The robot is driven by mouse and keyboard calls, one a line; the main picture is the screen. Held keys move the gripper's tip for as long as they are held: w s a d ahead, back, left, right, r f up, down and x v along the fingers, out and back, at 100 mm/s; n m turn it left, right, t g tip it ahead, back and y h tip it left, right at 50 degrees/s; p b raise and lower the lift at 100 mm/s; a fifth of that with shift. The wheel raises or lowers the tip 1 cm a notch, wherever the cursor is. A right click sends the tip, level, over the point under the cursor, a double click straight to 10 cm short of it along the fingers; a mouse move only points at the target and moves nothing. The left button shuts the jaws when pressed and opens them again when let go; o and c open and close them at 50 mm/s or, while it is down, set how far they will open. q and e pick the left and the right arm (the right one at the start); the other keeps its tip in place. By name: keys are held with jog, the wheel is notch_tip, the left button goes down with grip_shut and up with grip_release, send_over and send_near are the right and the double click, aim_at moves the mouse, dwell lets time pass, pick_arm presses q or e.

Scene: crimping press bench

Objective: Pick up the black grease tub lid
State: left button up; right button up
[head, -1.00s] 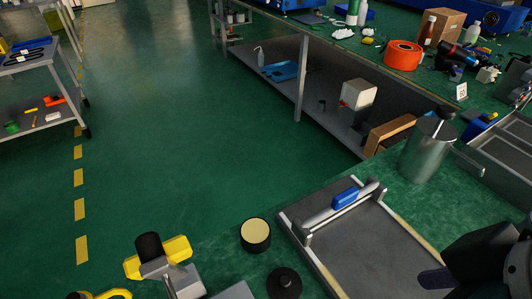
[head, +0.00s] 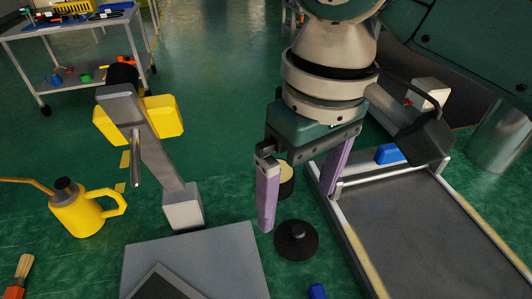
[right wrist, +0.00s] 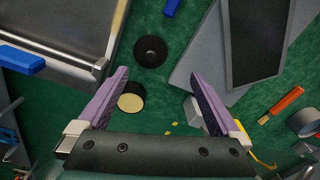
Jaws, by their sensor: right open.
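The black grease tub lid (head: 296,240) is a round disc with a small knob, lying flat on the green bench. In the right wrist view the lid (right wrist: 150,51) is beyond my fingertips, left of the middle. The grease tub (head: 286,180), black with pale yellow content, stands behind the lid, partly hidden by my gripper; it also shows in the right wrist view (right wrist: 131,98). My right gripper (head: 299,208) has its purple fingers spread wide and empty, above and behind the lid, touching nothing that I can see. My left gripper is not in view.
A metal canister (head: 500,135) stands at far right.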

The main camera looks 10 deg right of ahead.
jog(key=shift+w+d+f, duration=0.25)
jog(key=shift+w+d, duration=0.25)
jog(key=shift+w, duration=0.05)
jog(key=shift+w+d+f+h+b, duration=0.1)
jog(key=shift+d+f+h+b, duration=0.05)
jog(key=shift+h+b, duration=0.15)
pick_arm(q)
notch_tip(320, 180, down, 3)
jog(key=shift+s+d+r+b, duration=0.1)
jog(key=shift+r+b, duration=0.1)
jog(key=shift+b, duration=0.35)
pick_arm(e)
send_over(297, 228)
jog(key=f, duration=0.4)
jog(key=shift+d+f, duration=0.1)
jog(key=shift+d, duration=0.1)
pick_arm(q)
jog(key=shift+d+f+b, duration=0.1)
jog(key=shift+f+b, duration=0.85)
pick_arm(e)
jog(key=f, duration=0.5)
jog(key=shift+a, duration=0.25)
jog(key=c, duration=1.1)
jog(key=shift+c, duration=0.2)
